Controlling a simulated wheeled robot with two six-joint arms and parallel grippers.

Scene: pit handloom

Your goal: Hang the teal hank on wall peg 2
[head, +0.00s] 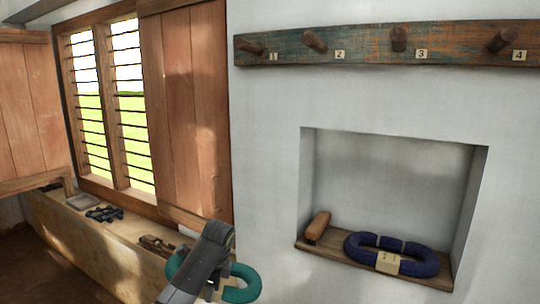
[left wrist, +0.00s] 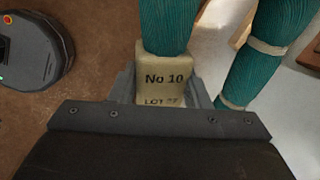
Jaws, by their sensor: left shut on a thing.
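The teal hank (head: 241,290) is a thick looped bundle at the bottom of the head view, partly hidden by my left arm. My left gripper (head: 211,289) is at the hank there. In the left wrist view, the gripper (left wrist: 165,88) is shut on the hank's cream label (left wrist: 166,75), marked "No 10". Teal strands (left wrist: 165,25) run upward from the label, and another part of the loop with a pale tie is at right. Wall peg 2 (head: 315,41) is a bare wooden peg on the painted board, above and right of the gripper. My right gripper is out of view.
Peg 1 (head: 251,46), peg 3 (head: 399,38) and peg 4 (head: 502,40) are also bare. Below, a wall niche (head: 300,245) holds a navy hank (head: 420,268) and a wooden roller (head: 317,226). A ledge (head: 85,240) with tools runs under the barred window.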

